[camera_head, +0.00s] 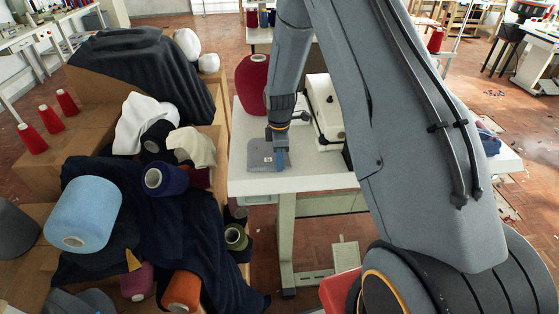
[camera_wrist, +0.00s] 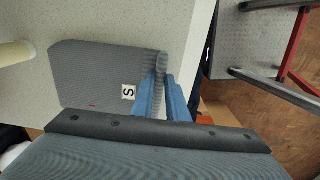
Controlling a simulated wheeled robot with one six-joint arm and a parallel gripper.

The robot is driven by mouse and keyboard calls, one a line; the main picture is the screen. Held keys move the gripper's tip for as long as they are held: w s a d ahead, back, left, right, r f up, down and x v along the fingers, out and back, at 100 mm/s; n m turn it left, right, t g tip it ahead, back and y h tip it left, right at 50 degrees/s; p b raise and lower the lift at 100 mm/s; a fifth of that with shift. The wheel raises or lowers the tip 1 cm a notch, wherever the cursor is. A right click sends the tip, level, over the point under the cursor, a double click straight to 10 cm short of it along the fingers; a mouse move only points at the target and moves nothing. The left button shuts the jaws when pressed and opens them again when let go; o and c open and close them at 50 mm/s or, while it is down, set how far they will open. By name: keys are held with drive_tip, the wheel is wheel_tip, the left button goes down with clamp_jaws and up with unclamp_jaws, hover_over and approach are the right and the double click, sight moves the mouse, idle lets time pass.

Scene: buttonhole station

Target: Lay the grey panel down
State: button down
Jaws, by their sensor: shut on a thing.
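The grey panel (camera_head: 262,155) is a flat piece of cloth at the front left of the white sewing table (camera_head: 240,185). In the wrist view the panel (camera_wrist: 90,75) carries a small white tag with the letter S and a small red mark. My gripper (camera_head: 280,160) points down at the panel's right side. In the wrist view my gripper's blue fingers (camera_wrist: 163,88) are shut on the panel's ribbed edge. The panel looks flat and close to the tabletop; I cannot tell whether all of it touches.
A large red cone (camera_head: 252,85) and a cream sewing machine (camera_head: 324,110) stand behind the panel. Cardboard boxes (camera_head: 95,85) with dark cloth and several thread cones crowd the left. A bare strip of tabletop shows in front of the panel.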

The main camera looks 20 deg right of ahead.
drive_tip(key=shift+f, duration=0.15)
drive_tip(key=shift+f, duration=0.15)
drive_tip(key=c, duration=1.7)
unclamp_jaws()
drive_tip(key=shift+c, duration=0.2)
wheel_tip(320, 180, up, 12)
drive_tip(key=b, duration=0.4)
drive_tip(key=s+a+r+m, duration=0.1)
drive_tip(key=s+r+m, duration=0.1)
drive_tip(key=s+m, duration=0.6)
drive_tip(key=s+r+m+t, duration=0.1)
drive_tip(key=s+r+m, duration=0.2)
drive_tip(key=s+m, duration=0.4)
drive_tip(key=s, duration=0.9)
drive_tip(key=shift+s+a+m, duration=0.25)
drive_tip(key=shift+a+m, duration=0.15)
